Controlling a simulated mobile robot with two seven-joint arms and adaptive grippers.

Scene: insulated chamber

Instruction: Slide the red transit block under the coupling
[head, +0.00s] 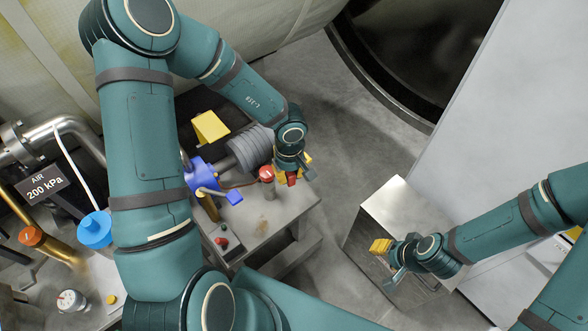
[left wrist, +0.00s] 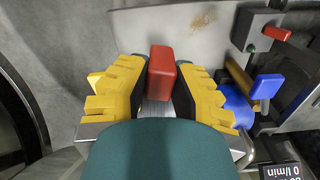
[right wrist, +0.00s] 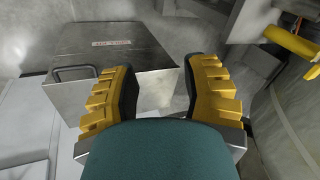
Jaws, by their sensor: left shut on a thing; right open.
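My left gripper (head: 293,177) is shut on the red transit block (left wrist: 162,72), held between its yellow fingers. The block (head: 291,179) shows just below the fingers in the head view, at the right end of the grey bench. A grey ribbed cylinder (head: 252,147) lies left of the gripper, joined towards a blue body (head: 200,177). The coupling seems to be the narrower part between them; I cannot tell its exact edges. The block is apart from it. My right gripper (head: 385,258) is open and empty; its spread fingers (right wrist: 165,95) show in the right wrist view.
A red-capped post (head: 266,174) stands on the bench close to my left gripper. A blue lever (head: 235,197) and a button box (head: 221,240) are nearby. A yellow piece (head: 209,128) lies behind. A metal box with a handle (right wrist: 118,55) is near my right gripper.

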